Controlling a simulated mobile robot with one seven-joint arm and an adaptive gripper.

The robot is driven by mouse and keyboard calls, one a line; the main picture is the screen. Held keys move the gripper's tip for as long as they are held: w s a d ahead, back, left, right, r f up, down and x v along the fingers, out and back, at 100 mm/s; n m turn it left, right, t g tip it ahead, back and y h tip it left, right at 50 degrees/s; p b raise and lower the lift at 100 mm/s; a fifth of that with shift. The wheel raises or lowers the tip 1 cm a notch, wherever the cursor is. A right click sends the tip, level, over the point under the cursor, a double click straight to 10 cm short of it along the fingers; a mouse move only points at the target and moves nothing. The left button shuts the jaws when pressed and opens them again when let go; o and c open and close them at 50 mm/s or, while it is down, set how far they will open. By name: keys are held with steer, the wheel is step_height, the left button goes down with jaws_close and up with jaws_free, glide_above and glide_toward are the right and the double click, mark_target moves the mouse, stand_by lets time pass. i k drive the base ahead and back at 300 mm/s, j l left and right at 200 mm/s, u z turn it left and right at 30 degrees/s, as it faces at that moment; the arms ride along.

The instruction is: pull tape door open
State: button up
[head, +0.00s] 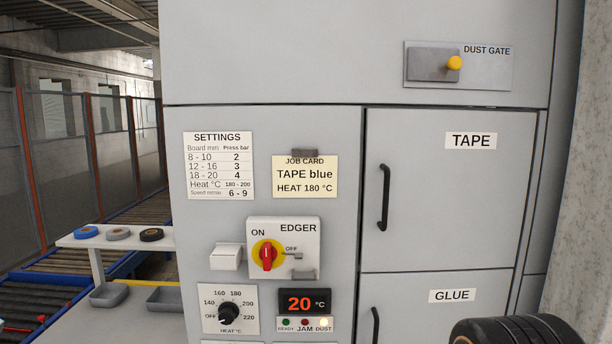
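The tape door (450,210) is a grey cabinet panel with a white TAPE label (471,141), and it looks shut, flush with the cabinet front. Its black vertical bar handle (384,197) is on the door's left side, and nothing touches it. My gripper does not show in the head view. A dark ribbed rounded part at the bottom right edge appears to be a piece of my arm, and it covers part of the glue door below.
The glue door (430,300) sits below, with its own black handle (375,325). Left are the edger switch (267,254), heat dial (229,312) and display (304,302) reading 20 °C. A shelf (75,242) holds blue, grey and dark tape rolls. A concrete pillar (585,170) stands right.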

mark_target(444, 190)
steer(key=j+u, duration=1)
steer(key=k+l, duration=0.05)
steer(key=l, duration=0.05)
